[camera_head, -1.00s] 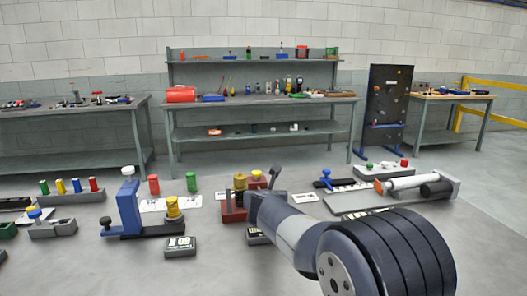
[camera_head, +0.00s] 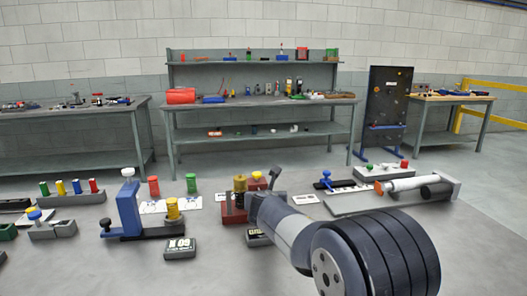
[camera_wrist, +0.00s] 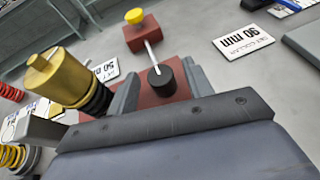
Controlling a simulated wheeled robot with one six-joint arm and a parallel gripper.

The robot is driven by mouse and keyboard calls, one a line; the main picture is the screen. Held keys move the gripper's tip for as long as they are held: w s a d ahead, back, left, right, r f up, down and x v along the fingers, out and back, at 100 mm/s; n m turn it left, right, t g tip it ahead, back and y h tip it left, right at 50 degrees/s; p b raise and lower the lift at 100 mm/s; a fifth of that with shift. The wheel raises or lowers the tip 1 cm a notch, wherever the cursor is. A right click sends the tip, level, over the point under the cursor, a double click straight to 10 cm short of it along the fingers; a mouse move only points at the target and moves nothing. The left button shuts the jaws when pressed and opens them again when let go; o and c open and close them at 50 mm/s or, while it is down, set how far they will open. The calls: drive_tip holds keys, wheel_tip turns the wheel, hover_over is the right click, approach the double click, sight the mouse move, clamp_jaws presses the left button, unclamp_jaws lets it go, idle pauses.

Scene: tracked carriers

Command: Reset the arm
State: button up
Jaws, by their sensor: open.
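My gripper (camera_wrist: 163,80) shows in the wrist view with its two grey fingers apart. A black knob (camera_wrist: 161,80) on a thin pale rod appears between the fingers, above a red block. I cannot tell whether the fingers touch it. A brass-coloured cylinder (camera_wrist: 57,76) with a black ribbed lower part stands close to the left finger. In the head view, my arm reaches in from the lower right, and its gripper end (camera_head: 268,190) is beside the red fixture (camera_head: 232,212) with the brass cylinder (camera_head: 240,185). Much of that fixture is hidden behind the arm.
A grey rack (camera_head: 72,199) holds several coloured pegs. A grey carrier with a white cylinder (camera_head: 405,183) lies at the right. A workbench (camera_head: 260,101) stands behind.

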drive_tip(key=v, duration=0.9)
drive_tip(key=shift+s+r+p, duration=0.2)
drive_tip(key=shift+s+p, duration=0.1)
drive_tip(key=x, duration=1.1)
drive_tip(key=shift+w+f, duration=0.25)
drive_tip(key=shift+s+d+r+n+y+p, duration=0.1)
drive_tip(key=shift+s+r+n+y+p, duration=0.2)
drive_tip(key=shift+n+y, duration=0.25)
drive_tip(key=n+y+p, duration=0.2)
drive_tip(key=p, duration=0.1)
drive_tip(key=shift+w+g+y, duration=0.15)
drive_tip(key=shift+g+y, duration=0.1)
drive_tip(key=shift+g, duration=0.05)
drive_tip(key=n+g+y+p, duration=0.1)
drive_tip(key=n+y+p, duration=0.2)
drive_tip(key=p, duration=0.3)
drive_tip(key=shift+g+y+p, duration=0.3)
drive_tip(key=n+g+y+p, duration=0.1)
drive_tip(key=n+y+p, duration=0.1)
drive_tip(key=p, duration=0.4)
drive_tip(key=shift+n+g+p, duration=0.35)
drive_tip(key=shift+n+g, duration=0.05)
drive_tip(key=shift+n, duration=0.05)
drive_tip(key=shift+d+y, duration=0.2)
drive_tip(key=shift+y, duration=0.1)
drive_tip(key=b+v, duration=0.1)
drive_tip(key=v, duration=0.5)
drive_tip(key=shift+s+d+r+b, duration=0.1)
drive_tip(key=shift+s+b, duration=0.2)
drive_tip(key=shift+s, duration=0.1)
